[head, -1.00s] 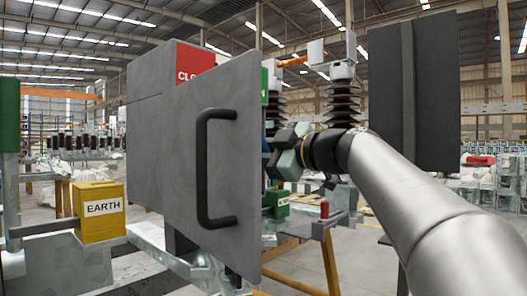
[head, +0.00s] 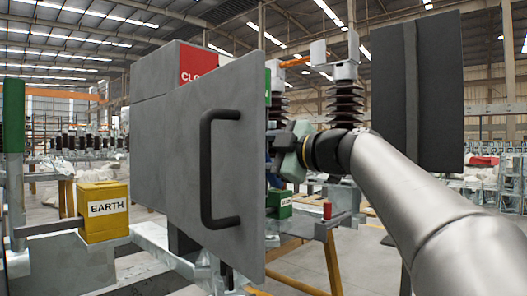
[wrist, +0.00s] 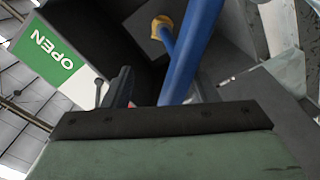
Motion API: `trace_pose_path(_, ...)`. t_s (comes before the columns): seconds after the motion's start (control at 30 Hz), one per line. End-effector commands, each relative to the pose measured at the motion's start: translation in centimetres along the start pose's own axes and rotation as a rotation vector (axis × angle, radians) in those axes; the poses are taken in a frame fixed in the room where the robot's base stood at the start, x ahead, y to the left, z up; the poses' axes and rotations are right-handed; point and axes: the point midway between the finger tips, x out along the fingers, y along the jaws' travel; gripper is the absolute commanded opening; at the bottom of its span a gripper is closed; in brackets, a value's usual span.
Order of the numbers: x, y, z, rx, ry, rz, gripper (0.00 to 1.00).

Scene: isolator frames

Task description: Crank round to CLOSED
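A grey box (head: 143,60) carries a red label (head: 197,64) reading "CLO", the rest hidden by a grey door panel (head: 165,140) with a black handle (head: 208,170). A green label edge shows at the panel's right; in the wrist view this green label (wrist: 55,57) reads OPEN, upside down. A blue crank bar (wrist: 190,55) runs down to my gripper, beside a blue rod with a yellow end (wrist: 162,24). My gripper (head: 284,152) is at the box's right side, partly behind the panel. A dark finger shows left of the bar; whether the fingers grip it is unclear.
The panel stands close left of my gripper. A yellow EARTH box (head: 103,212) with a lever stands at left. A dark panel (head: 416,92) stands behind my arm at right. Ribbed insulators (head: 346,102) rise behind my gripper.

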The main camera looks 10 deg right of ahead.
Motion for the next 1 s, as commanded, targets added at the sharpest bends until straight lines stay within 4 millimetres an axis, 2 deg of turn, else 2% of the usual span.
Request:
trace_pose_path(0.03, 0.0, 0.0, 0.1, 0.000, -0.002, 0.000, 0.62)
trace_pose_path(0.1, 0.0, 0.0, 0.1, 0.001, -0.002, 0.000, 0.79)
trace_pose_path(0.37, 0.0, -0.1, 0.2, 0.002, -0.002, -0.002, 0.79)
trace_pose_path(0.53, -1.2, 0.0, 0.2, 0.001, -0.005, 0.000, 0.79)
trace_pose_path(0.67, -3.7, 0.0, 0.1, 0.000, -0.004, 0.002, 0.79)
trace_pose_path(1.0, -12.1, 0.0, 0.0, -0.001, -0.003, 0.003, 0.79)
